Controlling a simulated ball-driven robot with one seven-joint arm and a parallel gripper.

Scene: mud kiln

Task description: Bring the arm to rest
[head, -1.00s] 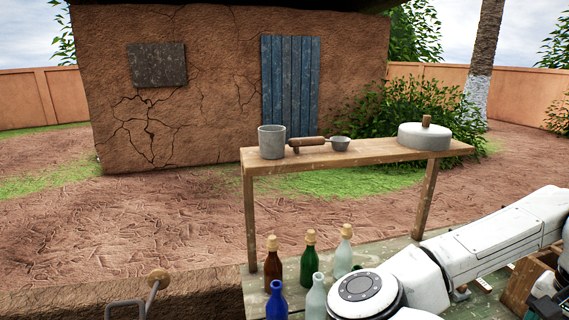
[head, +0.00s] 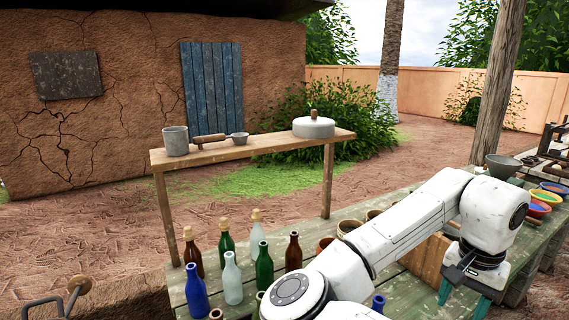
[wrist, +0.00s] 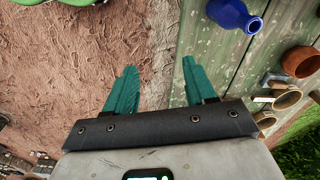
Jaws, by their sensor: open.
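Several bottles, one of them blue (head: 195,290), stand on the table's left part. A wooden post (head: 497,85) and colored bowls (head: 545,197) are at right.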

